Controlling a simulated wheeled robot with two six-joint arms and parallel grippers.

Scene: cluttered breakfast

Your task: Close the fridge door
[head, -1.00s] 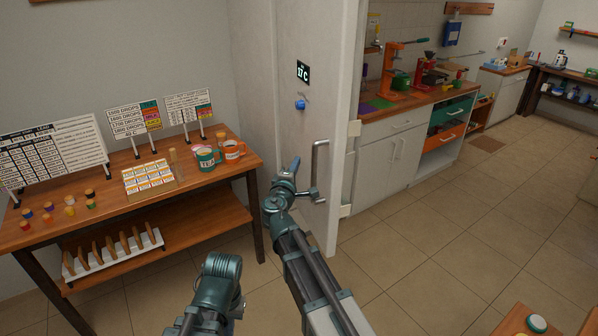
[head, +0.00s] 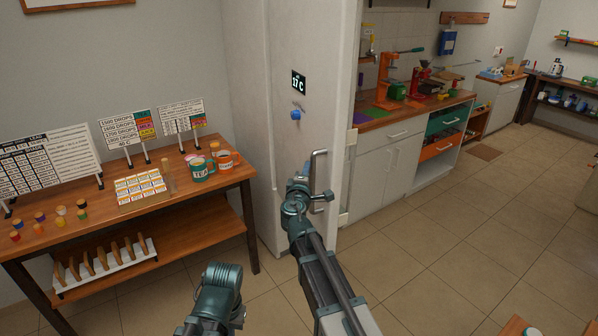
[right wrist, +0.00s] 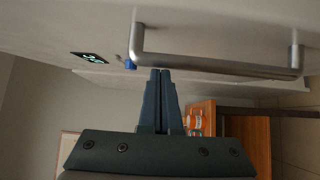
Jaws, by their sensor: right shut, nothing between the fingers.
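The white fridge door (head: 275,130) stands in the middle of the head view, with a dark display and a blue knob on its face. Whether it is fully shut or slightly ajar I cannot tell. Its grey handle (head: 319,166) is near the right edge and also spans the top of the right wrist view (right wrist: 215,66). My right gripper (head: 299,182) is at the door just left of the handle. In the right wrist view its shut, empty fingertips (right wrist: 160,72) are close to the handle bar; contact is unclear.
A wooden table (head: 110,222) with signs, small boxes and mugs (head: 202,168) stands left of the fridge. A counter (head: 415,112) with drawers runs along its right. The tiled floor (head: 450,235) at right is clear.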

